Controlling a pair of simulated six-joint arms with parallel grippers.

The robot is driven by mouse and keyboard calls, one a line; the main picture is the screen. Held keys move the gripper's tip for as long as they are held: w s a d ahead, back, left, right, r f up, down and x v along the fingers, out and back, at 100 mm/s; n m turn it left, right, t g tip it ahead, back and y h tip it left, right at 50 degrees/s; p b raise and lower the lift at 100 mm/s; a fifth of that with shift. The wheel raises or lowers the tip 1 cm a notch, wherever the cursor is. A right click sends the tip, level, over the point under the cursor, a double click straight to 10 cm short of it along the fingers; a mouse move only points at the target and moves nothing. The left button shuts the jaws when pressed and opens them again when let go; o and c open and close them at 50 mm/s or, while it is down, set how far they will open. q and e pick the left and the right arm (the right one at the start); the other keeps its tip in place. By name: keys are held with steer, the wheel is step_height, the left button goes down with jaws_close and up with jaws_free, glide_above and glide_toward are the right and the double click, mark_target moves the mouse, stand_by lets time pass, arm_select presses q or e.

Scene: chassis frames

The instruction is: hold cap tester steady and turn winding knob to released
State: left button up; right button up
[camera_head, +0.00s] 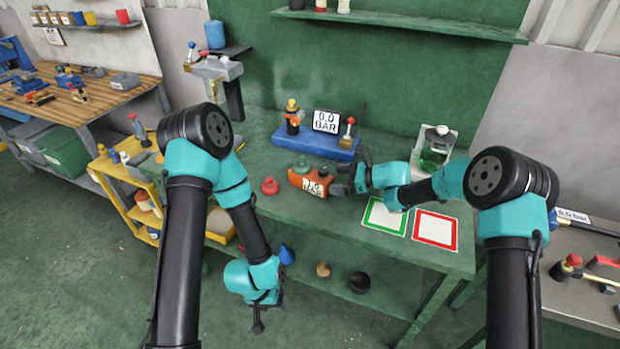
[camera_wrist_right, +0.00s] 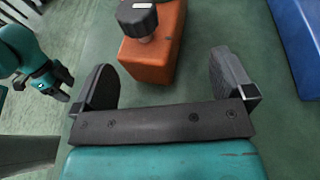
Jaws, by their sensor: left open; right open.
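The orange block with a small BAR display, apparently the cap tester (camera_head: 297,179), sits on the green bench in the head view. It also shows at the top of the right wrist view (camera_wrist_right: 150,62), with a black knob (camera_wrist_right: 137,18) on top, apparently the winding knob. My right gripper (camera_head: 352,182) is open and empty, close to the block's right side. In the right wrist view its fingers (camera_wrist_right: 165,88) are spread, with the block just beyond them. My left gripper (camera_head: 258,322) is open, hanging low in front of the bench, away from the block.
A blue device (camera_head: 315,146) with a 0.0 BAR display stands behind the block. A red knob-shaped piece (camera_head: 270,186) lies to its left. A green-framed pad (camera_head: 385,216) and a red-framed pad (camera_head: 435,229) lie right. A jar of green liquid (camera_head: 437,146) stands behind the right arm.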

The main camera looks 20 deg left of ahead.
mark_target(314, 180)
steer(key=shift+x, duration=4.35)
